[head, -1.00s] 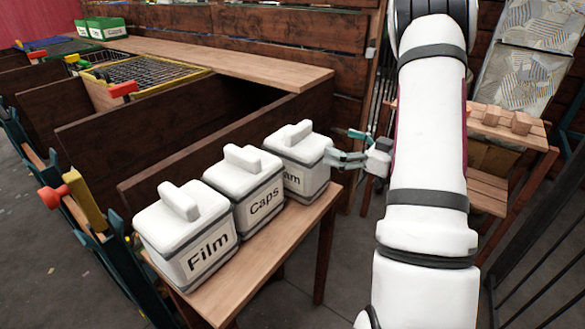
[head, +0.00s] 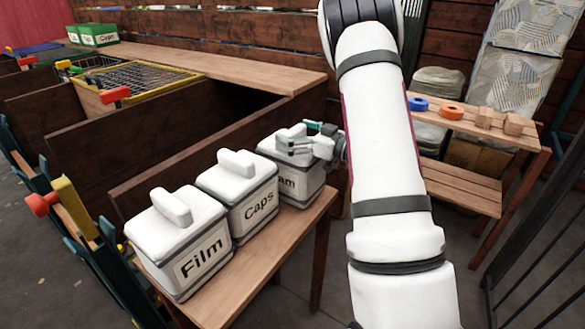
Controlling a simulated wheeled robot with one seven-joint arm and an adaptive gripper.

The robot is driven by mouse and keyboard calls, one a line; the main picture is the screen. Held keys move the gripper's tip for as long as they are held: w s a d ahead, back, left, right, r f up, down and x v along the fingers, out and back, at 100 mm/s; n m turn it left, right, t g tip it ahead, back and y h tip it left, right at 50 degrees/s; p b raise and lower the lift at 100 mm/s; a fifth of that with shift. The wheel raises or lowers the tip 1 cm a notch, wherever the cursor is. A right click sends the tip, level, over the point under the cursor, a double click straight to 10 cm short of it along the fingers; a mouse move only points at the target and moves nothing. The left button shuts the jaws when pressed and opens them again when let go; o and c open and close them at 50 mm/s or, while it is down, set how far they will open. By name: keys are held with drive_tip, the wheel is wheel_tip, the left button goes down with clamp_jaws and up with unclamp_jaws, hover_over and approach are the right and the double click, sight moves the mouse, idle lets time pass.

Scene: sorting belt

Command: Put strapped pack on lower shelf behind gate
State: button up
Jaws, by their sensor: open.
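My gripper (head: 290,143) is open at the handle on the lid of the far white container (head: 300,181), whose label shows "am". The fingers are over or around the handle; I cannot tell whether they touch it. White containers labelled Caps (head: 250,211) and Film (head: 190,258) stand beside it on the same wooden bench (head: 285,245). The lower shelf (head: 462,188) is under a wooden table at the right and its visible part is bare. The black barred gate (head: 545,255) stands at the right edge. I cannot make out which thing is the strapped pack.
The upper tabletop (head: 478,128) holds a blue ring (head: 418,104), an orange ring (head: 452,113) and wooden blocks (head: 513,125). Patterned bales (head: 510,75) stand behind it, with grey sacks (head: 440,82) beside them. Wooden bins with a mesh tray (head: 140,80) lie at the left.

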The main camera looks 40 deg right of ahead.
drive_tip(key=shift+w, duration=0.15)
drive_tip(key=c, duration=1.7)
drive_tip(key=shift+r, duration=0.1)
drive_tip(key=shift+r, duration=0.1)
